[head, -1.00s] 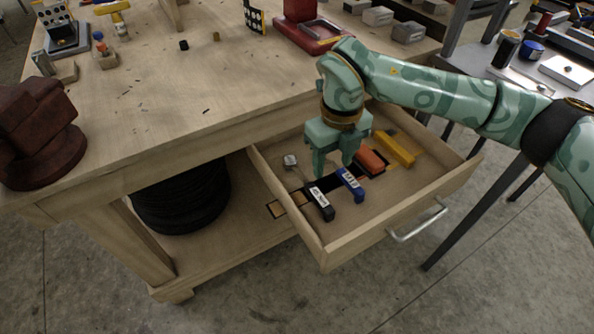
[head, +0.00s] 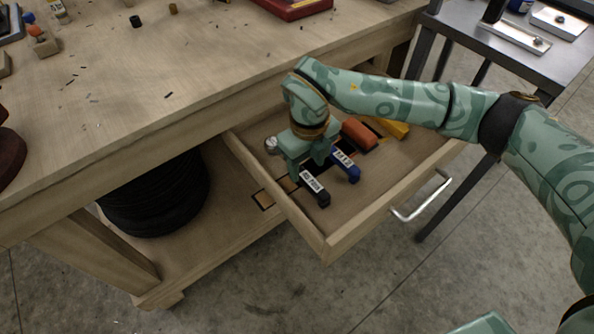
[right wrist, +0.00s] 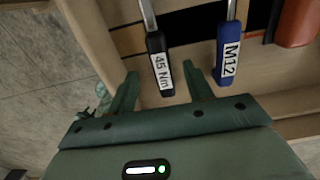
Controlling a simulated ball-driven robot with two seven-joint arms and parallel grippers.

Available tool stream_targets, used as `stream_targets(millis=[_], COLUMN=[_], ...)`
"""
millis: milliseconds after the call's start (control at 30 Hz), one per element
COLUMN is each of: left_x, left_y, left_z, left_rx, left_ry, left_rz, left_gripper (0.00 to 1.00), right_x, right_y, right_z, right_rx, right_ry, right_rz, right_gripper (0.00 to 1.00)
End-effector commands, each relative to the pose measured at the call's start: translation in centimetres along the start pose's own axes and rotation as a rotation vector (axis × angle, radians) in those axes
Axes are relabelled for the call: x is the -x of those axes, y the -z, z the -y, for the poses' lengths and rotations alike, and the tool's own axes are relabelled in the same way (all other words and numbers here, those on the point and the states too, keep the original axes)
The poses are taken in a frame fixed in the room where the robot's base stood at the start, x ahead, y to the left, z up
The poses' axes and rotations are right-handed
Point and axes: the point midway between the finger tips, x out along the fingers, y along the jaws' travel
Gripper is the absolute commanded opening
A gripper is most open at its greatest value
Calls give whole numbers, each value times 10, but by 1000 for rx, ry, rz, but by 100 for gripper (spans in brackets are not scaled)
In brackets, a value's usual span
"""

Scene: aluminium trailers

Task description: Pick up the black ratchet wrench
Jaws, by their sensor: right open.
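The black ratchet wrench (head: 316,188) lies in the open drawer, its handle toward the drawer's front left and a white label on it. Its metal head (head: 271,145) shows beyond my gripper. My right gripper (head: 309,168) is open, low over the wrench. In the right wrist view, the black handle (right wrist: 160,80), labelled "45 Nm", lies between the open fingers (right wrist: 160,70), with a gap on each side. Whether the fingertips reach down beside the handle I cannot tell. My left gripper is not in view.
A blue-handled wrench (head: 347,167), labelled M12, lies close beside the black one. An orange object (head: 359,135) and a yellow one (head: 394,129) lie further right in the drawer (head: 385,197). The workbench top (head: 150,90) stands above and behind.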

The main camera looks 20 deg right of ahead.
Motion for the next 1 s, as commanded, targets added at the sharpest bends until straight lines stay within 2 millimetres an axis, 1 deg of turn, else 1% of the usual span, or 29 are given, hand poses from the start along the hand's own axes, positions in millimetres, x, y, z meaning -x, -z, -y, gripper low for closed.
stream_targets(millis=[33, 100, 200, 300, 500, 533, 567, 600, 700, 1000], left_x=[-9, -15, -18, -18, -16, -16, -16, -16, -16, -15], left_y=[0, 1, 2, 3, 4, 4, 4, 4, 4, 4], left_z=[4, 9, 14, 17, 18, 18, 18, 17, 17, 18], left_rx=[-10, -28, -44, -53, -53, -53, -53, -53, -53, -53], left_ry=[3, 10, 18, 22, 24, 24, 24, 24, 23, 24], left_rz=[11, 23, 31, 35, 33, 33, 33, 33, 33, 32], left_gripper=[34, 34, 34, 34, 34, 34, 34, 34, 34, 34], right_x=[-18, -33, -44, -47, -44, -44, -44, -44, -44, -42], right_y=[0, -2, -1, -2, -2, -2, -2, -2, -2, -2], right_z=[0, 0, 0, 0, 1, 1, 1, 1, 1, 1], right_rx=[1, 1, 1, 0, 0, 0, 0, 0, 0, 0], right_ry=[-4, -5, -3, -2, -1, 0, -1, -1, 0, 0], right_rz=[-9, -12, -9, -5, -2, -2, -2, -2, -2, 0], right_gripper=[51, 51, 51, 51, 51, 45, 37, 26, 0, 0])
